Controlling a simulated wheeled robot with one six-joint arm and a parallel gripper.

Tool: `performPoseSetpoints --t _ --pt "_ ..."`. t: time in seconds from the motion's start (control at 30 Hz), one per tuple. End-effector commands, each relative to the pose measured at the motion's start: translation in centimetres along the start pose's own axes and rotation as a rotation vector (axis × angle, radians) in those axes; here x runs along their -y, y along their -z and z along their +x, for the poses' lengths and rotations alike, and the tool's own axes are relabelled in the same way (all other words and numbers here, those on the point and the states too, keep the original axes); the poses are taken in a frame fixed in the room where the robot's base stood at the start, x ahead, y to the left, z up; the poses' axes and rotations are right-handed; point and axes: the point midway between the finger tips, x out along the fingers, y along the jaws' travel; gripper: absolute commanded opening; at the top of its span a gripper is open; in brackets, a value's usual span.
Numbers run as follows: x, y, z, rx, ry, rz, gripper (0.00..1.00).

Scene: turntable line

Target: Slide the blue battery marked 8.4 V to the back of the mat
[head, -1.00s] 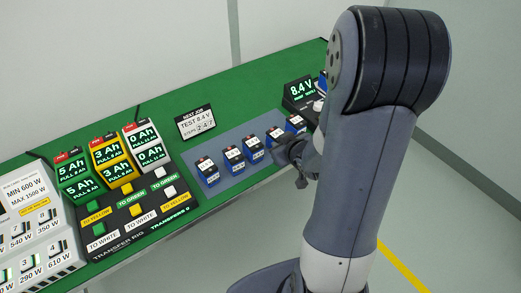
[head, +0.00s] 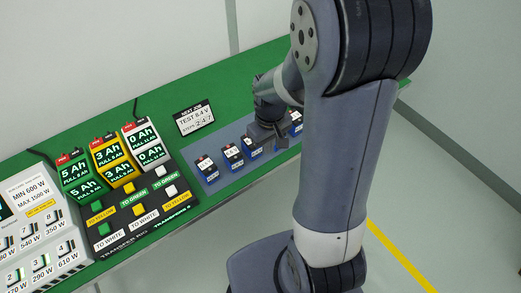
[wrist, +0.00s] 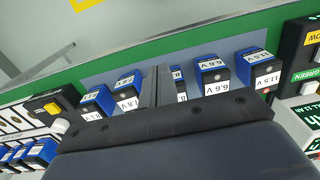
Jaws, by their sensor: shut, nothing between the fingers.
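Several blue batteries stand in a row on the grey-blue mat (head: 218,144). In the wrist view, the middle blue battery (wrist: 178,76) is mostly hidden by my fingers. Its label shows only a part that looks like an 8, so I cannot confirm 8.4 V. It also shows in the head view (head: 252,150), close to my gripper (head: 266,143). My gripper is shut and empty, with its fingers (wrist: 160,78) beside this battery, towards the battery marked 7.8 V (wrist: 128,88). Whether they touch it is unclear.
A 6.6 V battery (wrist: 212,78) and an 11.5 V battery (wrist: 258,68) stand on the other side. A sign (head: 194,118) reading TEST 8.4 V stands behind the mat. The transfer rig (head: 135,205) is at the left. The mat's back strip looks bare.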

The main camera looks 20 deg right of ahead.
Motion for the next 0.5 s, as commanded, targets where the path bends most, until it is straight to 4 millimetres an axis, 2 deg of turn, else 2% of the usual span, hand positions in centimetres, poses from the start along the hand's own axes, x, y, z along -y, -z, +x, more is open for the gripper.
performPoseSetpoints --t 0.17,0.5 --pt "0.1 -0.1 1.4 0.008 0.004 -0.001 0.00" --pt "0.1 -0.2 6.7 0.008 0.004 0.000 0.00"
